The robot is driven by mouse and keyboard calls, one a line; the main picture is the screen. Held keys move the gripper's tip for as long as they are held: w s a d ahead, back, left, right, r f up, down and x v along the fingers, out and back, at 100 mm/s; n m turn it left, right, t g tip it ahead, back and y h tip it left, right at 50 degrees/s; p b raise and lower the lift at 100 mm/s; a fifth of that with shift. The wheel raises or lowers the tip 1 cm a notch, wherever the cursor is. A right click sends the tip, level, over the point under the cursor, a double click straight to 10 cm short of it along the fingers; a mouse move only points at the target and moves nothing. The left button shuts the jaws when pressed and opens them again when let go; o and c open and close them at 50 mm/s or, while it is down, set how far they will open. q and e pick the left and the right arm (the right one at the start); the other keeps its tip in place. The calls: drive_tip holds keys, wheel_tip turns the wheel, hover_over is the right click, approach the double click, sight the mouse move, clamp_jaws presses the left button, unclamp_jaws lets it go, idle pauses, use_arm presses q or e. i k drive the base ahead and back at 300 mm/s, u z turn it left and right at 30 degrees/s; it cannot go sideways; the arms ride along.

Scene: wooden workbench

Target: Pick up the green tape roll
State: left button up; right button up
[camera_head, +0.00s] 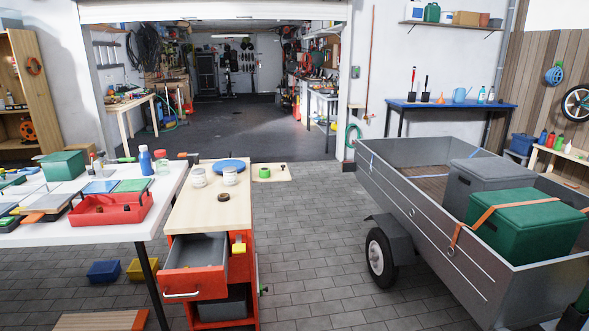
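A small green roll (264,173), which looks like the green tape roll, rests on a light wooden surface (281,178) just beyond the right back part of the workbench. The workbench (200,213) has a light wooden top over a red cabinet. Nothing touches the green roll and its upper side is in plain view. Neither of my grippers is in view.
On the workbench are a dark roll (224,197), two pale cans (199,177) and a blue disc (230,165). An open red drawer (195,267) juts out in front. A white table (150,193) adjoins left; a metal trailer (430,230) stands right. Paved floor lies between.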

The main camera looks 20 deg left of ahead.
sight(264, 172)
drive_tip(key=z, duration=0.25)
drive_tip(key=i, duration=2.25)
drive_tip(key=u, duration=1)
drive_tip(key=i, duration=1.25)
drive_tip(key=u, duration=1.25)
